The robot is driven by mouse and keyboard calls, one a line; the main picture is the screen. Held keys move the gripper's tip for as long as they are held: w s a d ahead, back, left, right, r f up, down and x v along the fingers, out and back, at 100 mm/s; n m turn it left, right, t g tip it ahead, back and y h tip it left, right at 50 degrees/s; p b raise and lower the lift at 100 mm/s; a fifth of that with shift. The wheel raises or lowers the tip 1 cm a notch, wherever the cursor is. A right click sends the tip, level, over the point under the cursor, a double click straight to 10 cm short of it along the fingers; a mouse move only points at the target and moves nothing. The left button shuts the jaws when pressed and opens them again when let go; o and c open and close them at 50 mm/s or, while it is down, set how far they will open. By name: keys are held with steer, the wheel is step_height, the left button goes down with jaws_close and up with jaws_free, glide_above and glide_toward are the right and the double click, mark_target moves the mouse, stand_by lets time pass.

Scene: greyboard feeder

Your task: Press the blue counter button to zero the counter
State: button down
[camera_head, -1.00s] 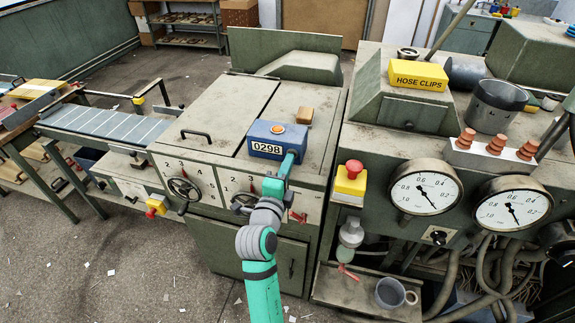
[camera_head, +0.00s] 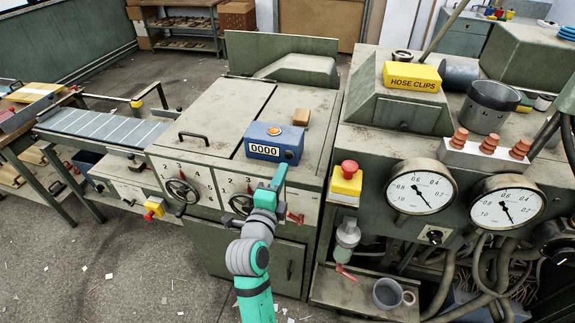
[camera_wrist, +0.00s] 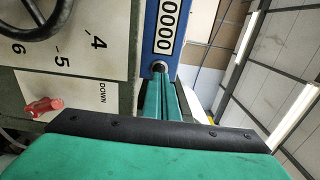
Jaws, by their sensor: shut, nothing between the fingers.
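The blue counter box (camera_head: 264,140) sits on top of the green-grey machine, and its display (camera_head: 264,151) reads 0000. A round orange button (camera_head: 274,131) is on its top. In the wrist view the blue box (camera_wrist: 149,38) shows the same digits, with a round metal-ringed button (camera_wrist: 158,66) near the fingertips. My gripper (camera_head: 282,167) is shut and empty, just in front of the box's right end. In the wrist view its two fingers (camera_wrist: 160,80) lie together and point at the ringed button; whether they touch it is unclear there.
A tan block (camera_head: 301,117) stands behind the counter. Handwheels (camera_head: 182,192) and a red lever (camera_head: 294,217) are on the machine front below. A red stop button on a yellow box (camera_head: 347,178) and gauges (camera_head: 420,187) are to the right.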

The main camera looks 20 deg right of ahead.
steer(key=v, duration=0.9)
steer(key=shift+w, duration=0.1)
steer(key=shift+a+f, duration=0.1)
steer(key=shift+a, duration=0.05)
steer(key=s+a+f+n+y, duration=0.4)
steer(key=s+f+n, duration=0.2)
steer(key=f+n, duration=0.15)
steer(key=s+a+f+n+y, duration=0.3)
steer(key=s+a+f+n, duration=0.1)
steer(key=s+f+n, duration=0.4)
steer(key=s+a+f+n+y, duration=0.1)
steer(key=s+n, duration=0.3)
steer(key=s, duration=0.7)
steer(key=s+a+f+n+y, duration=0.1)
steer(key=s+n, duration=0.4)
steer(key=s, duration=0.5)
steer(key=shift+s+a+y, duration=0.35)
steer(key=shift+a+y, duration=0.25)
steer(key=shift+a, duration=0.55)
